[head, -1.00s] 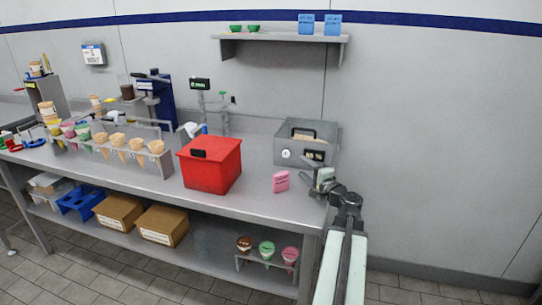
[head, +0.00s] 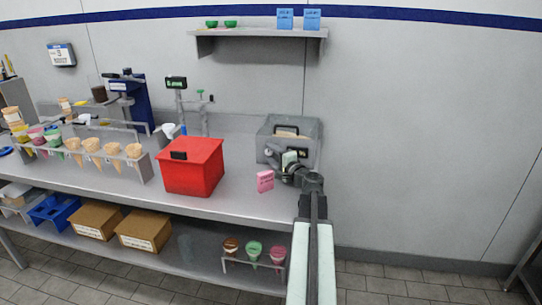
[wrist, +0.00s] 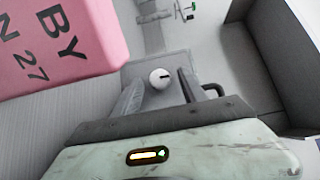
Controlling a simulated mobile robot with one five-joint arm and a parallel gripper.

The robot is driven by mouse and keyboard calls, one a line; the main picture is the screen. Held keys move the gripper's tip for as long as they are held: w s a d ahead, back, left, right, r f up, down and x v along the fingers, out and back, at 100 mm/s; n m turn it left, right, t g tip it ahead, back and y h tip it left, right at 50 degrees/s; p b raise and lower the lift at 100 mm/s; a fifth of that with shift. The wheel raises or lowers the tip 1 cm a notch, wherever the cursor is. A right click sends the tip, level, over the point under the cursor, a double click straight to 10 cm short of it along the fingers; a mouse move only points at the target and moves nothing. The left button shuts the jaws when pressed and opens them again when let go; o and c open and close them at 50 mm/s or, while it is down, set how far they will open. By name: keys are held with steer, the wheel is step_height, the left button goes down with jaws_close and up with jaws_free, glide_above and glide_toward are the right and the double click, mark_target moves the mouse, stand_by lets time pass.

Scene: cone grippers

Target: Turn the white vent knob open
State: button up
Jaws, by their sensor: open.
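The white vent knob (wrist: 160,78) is round with a dark mark on its face. In the wrist view it sits on a grey panel, seen between my two fingers, with gaps on both sides. My gripper (wrist: 160,92) is open and empty, facing the knob; I cannot tell how far it still is from it. In the head view my gripper (head: 274,157) is at the front of the grey metal box (head: 306,150) at the bench's right end. The knob (head: 268,152) is partly hidden there by my gripper.
A pink packet (head: 265,181) stands just in front of the box and shows large and close in the wrist view (wrist: 60,40). A red bin (head: 192,168) stands to the left. A wall shelf (head: 258,33) is above. Open floor lies to the right.

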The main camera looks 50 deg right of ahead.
jaws_close()
steer(key=shift+r, duration=0.1)
